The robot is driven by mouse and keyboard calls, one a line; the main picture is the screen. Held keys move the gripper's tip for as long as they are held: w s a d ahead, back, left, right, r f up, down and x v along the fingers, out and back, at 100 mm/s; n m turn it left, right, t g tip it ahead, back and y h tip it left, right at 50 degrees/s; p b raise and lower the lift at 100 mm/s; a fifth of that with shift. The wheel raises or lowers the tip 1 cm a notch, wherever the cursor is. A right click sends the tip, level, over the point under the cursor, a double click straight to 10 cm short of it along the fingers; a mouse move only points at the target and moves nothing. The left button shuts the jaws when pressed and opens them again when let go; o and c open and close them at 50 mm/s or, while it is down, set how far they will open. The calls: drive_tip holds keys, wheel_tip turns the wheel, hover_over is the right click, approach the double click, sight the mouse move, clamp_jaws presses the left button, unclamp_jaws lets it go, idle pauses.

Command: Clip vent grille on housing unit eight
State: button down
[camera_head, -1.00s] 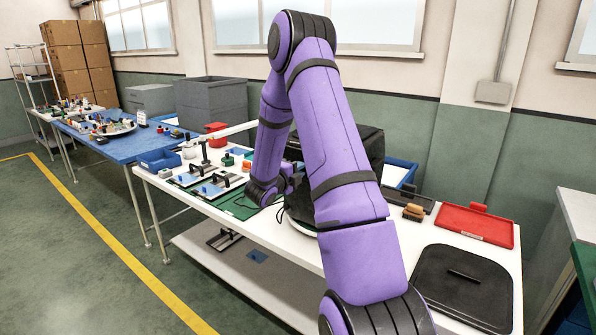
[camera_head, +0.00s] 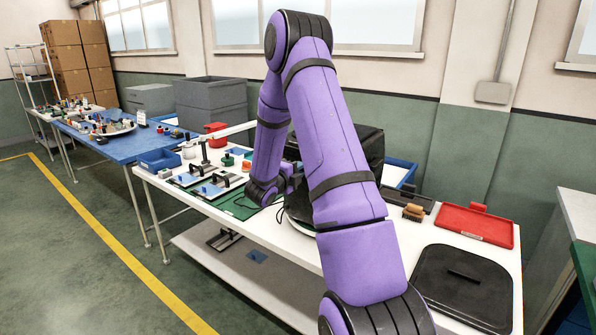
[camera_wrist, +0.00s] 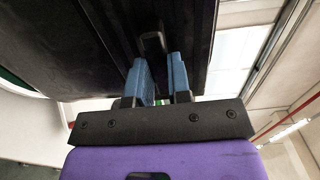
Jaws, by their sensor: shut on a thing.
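In the wrist view my gripper (camera_wrist: 158,62) has blue fingers that point up at a black loop-shaped handle (camera_wrist: 153,42). It is shut on this handle. Behind the handle a large dark face (camera_wrist: 70,40) fills the upper left, and I cannot tell where a vent grille ends and the housing begins. In the head view the black box-shaped housing (camera_head: 368,150) stands on the white table, partly behind my purple arm. The gripper itself is hidden there by the arm and housing.
The white table (camera_head: 330,240) also holds a red tray (camera_head: 475,226), a black lidded panel (camera_head: 463,285), a brush (camera_head: 413,212) and several small fixtures at the left. A blue table (camera_head: 110,145) stands farther left. The floor in front is clear.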

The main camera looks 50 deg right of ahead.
drive_tip(key=shift+w+d, duration=0.15)
drive_tip(key=shift+d, duration=1.6)
idle(5.4)
drive_tip(key=shift+a, duration=0.3)
idle(0.5)
